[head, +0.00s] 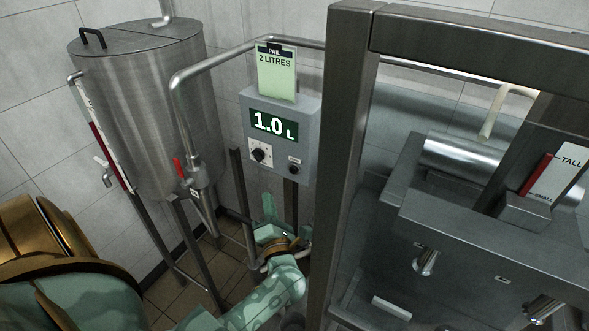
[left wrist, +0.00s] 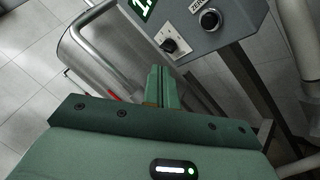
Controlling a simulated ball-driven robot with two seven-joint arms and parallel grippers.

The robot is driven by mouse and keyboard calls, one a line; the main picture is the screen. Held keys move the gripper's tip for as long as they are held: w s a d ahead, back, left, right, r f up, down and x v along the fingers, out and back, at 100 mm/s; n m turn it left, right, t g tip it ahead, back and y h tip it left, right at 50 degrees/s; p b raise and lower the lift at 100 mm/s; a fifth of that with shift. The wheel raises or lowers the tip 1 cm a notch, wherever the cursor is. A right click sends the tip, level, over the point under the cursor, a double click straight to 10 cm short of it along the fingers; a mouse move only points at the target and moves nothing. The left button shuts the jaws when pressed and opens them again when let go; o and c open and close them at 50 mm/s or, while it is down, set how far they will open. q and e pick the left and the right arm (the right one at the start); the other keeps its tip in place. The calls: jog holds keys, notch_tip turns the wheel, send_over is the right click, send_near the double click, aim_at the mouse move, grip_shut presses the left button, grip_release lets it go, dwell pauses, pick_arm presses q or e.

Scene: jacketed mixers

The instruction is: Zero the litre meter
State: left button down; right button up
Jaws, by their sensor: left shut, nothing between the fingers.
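The litre meter (head: 309,130) is a grey box on a stand, and its green display (head: 273,125) reads 1.0 L. A dial knob (head: 261,153) on a white plate sits at its lower left. A small dark round button (head: 294,168) sits at its lower right. In the left wrist view the button (left wrist: 209,18), labelled ZERO, and the knob (left wrist: 169,45) show near the top. My left gripper (head: 268,204) is below the meter, apart from it. Its green fingers (left wrist: 157,75) are shut and empty, with their tips below the knob in the wrist view. My right gripper is out of view.
A green card (head: 277,78) reading PAIL 2 LITRES stands above the meter. A steel tank (head: 150,110) with a pipe and red-handled valve (head: 179,168) is at left. A thick steel post (head: 342,130) and frame stand close at right.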

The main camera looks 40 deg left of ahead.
aim_at(293, 170)
pick_arm(q)
jog(key=w+a+b, duration=0.1)
jog(key=w+b, duration=0.3)
jog(key=w, duration=0.5)
dwell(2.2)
jog(key=shift+w, duration=0.35)
jog(key=shift+w+a+b, duration=0.1)
jog(key=shift+w+b, duration=0.3)
dwell(0.6)
jog(key=shift+s, duration=0.1)
jog(key=shift+s+p, duration=0.5)
jog(key=shift+s, duration=0.25)
